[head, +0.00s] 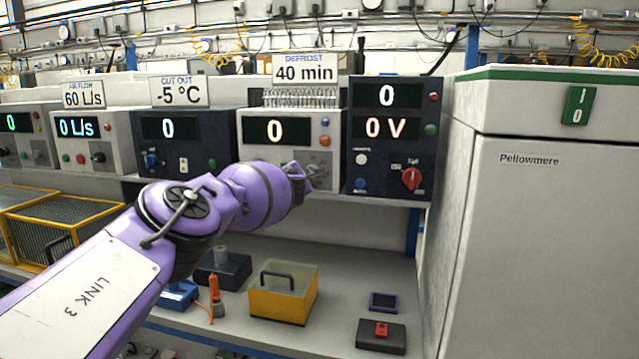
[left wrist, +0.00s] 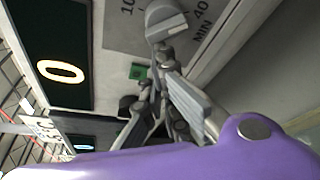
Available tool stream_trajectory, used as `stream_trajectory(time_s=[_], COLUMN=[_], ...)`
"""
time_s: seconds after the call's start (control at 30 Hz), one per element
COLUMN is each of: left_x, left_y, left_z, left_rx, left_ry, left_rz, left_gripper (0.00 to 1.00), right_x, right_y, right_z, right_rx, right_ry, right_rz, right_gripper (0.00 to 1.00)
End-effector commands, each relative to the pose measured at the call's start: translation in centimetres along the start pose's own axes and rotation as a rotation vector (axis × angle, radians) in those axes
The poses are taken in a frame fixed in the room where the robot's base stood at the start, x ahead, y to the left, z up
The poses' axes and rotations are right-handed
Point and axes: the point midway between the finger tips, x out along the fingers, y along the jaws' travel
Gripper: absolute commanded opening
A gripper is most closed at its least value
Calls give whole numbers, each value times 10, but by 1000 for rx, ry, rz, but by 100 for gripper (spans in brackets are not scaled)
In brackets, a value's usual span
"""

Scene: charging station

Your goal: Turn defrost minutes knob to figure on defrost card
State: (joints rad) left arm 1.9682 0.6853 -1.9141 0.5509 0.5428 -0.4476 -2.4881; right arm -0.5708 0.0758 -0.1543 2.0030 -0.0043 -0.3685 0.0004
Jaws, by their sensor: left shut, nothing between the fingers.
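The defrost unit (head: 246,150) is a pale box with a display (head: 275,131) reading 0. The defrost card (head: 305,69) above it reads 40 min. In the left wrist view the grey minutes knob (left wrist: 166,19) sits on a dial plate (left wrist: 118,30) marked 10, 40 and MIN. My left gripper (head: 311,174) is at the unit's lower right, mostly covering the knob in the head view. In the left wrist view its fingertips (left wrist: 164,56) are shut and empty, close beside the knob; contact is unclear.
A dark unit (head: 352,135) with a red knob stands right of the defrost unit, and the cut-out unit (head: 207,130) stands left. A tall pale cabinet (head: 545,230) closes off the right. A yellow bin (head: 283,302) and small items lie on the shelf below.

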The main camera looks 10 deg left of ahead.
Motion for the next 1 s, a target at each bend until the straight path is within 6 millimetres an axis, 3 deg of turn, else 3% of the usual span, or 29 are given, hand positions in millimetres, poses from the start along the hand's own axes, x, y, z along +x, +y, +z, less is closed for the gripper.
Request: stream_trajectory(time_s=[1.0], left_x=[0], left_y=[2], left_z=[0], left_rx=[60], left_ry=[0], left_rz=[21], left_gripper=[0], right_x=[3], right_y=[-1], right_z=[-8], right_rx=[-3], right_ry=[14], right_rz=[-4], right_gripper=[40])
